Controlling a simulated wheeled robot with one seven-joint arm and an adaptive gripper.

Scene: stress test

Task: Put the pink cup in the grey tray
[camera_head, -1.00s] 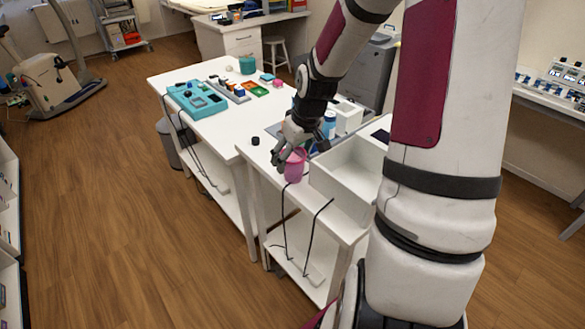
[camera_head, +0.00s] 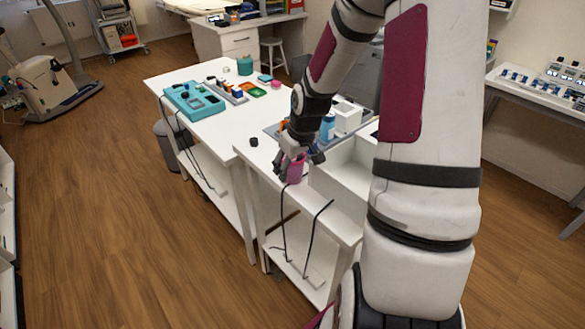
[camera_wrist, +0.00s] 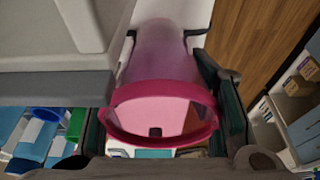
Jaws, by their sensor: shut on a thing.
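The pink cup (camera_head: 296,174) is at the near end of the white table, just left of a white open box. My gripper (camera_head: 297,163) reaches down to it and is shut on it. In the wrist view, the pink cup (camera_wrist: 165,60) lies between the two dark fingers, its rim facing the camera. I cannot tell whether its base touches the table.
The white open box (camera_head: 350,177) stands right beside the cup. A small black object (camera_head: 253,142) lies on the table to the left. A teal organiser (camera_head: 193,101) and small coloured items are on the farther table. Black cables hang over the near edge.

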